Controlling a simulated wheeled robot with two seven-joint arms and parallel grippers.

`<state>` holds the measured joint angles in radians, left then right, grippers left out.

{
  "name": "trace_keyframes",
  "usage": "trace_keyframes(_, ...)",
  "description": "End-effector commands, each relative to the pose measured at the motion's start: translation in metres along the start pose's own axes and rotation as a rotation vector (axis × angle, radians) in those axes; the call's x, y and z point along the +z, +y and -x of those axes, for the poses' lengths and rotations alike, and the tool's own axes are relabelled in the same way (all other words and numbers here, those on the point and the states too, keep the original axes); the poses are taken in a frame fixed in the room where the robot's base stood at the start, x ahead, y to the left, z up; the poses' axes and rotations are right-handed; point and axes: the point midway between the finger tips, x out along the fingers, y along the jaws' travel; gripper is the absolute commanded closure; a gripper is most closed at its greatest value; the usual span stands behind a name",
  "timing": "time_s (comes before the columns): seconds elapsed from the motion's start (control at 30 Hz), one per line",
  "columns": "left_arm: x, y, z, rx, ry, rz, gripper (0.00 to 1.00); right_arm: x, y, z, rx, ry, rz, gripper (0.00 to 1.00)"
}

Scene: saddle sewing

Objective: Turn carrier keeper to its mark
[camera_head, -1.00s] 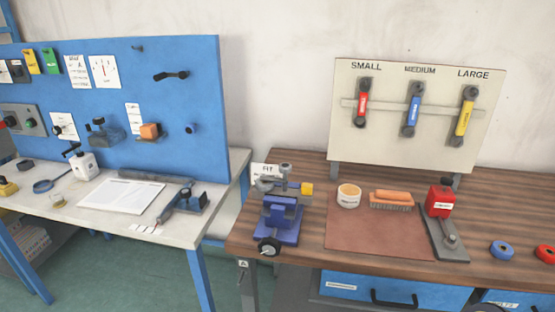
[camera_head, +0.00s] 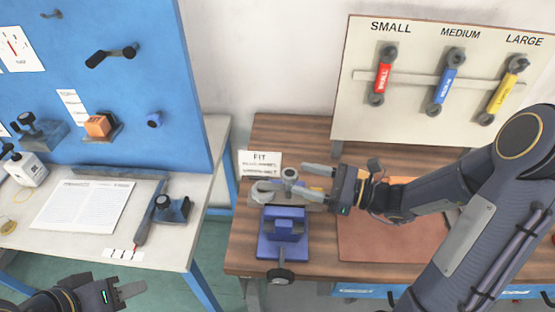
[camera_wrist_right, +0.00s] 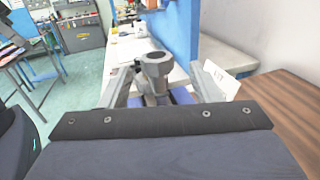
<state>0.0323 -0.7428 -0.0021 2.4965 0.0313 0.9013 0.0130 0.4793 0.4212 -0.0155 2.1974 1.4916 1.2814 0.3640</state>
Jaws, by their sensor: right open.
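A blue clamp-like fixture (camera_head: 283,238) stands at the left end of the wooden bench, with a black knob at its front. A grey upright post with a round, hollow top (camera_head: 290,174) rises above it, beside grey flat parts; I cannot tell which part is the keeper, and no mark is readable. My right gripper (camera_head: 312,182) is open just right of the post. In the right wrist view the post (camera_wrist_right: 156,68) stands between the two spread fingers, with no visible contact. My left gripper (camera_head: 118,288) is low at the left, its opening unclear.
A FIT card (camera_head: 260,164) stands behind the fixture. My right arm covers much of the brown mat (camera_head: 365,250). A board (camera_head: 440,128) with red, blue and yellow tools stands behind. A white table (camera_head: 185,240) is at the left, across a gap.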

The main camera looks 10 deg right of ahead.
Motion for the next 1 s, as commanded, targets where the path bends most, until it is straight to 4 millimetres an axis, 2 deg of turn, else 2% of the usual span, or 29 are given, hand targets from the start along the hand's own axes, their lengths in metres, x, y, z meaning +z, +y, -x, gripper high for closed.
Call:
trace_keyframes(0.2,-0.004,0.004,0.008,0.000,0.000,0.000,0.64,0.002,0.002,-0.037,0.008,0.000,0.000,0.43)
trace_keyframes(0.4,-0.006,0.005,0.012,0.000,0.000,0.000,0.64,0.001,0.002,-0.061,0.007,0.001,0.003,0.43)
trace_keyframes(0.77,-0.006,0.005,0.012,0.000,0.000,0.000,0.64,0.000,0.002,-0.066,0.004,0.002,0.004,0.43)
trace_keyframes(1.0,-0.006,0.005,0.012,0.000,0.000,0.000,0.64,0.000,0.002,-0.066,0.004,0.002,0.004,0.74)
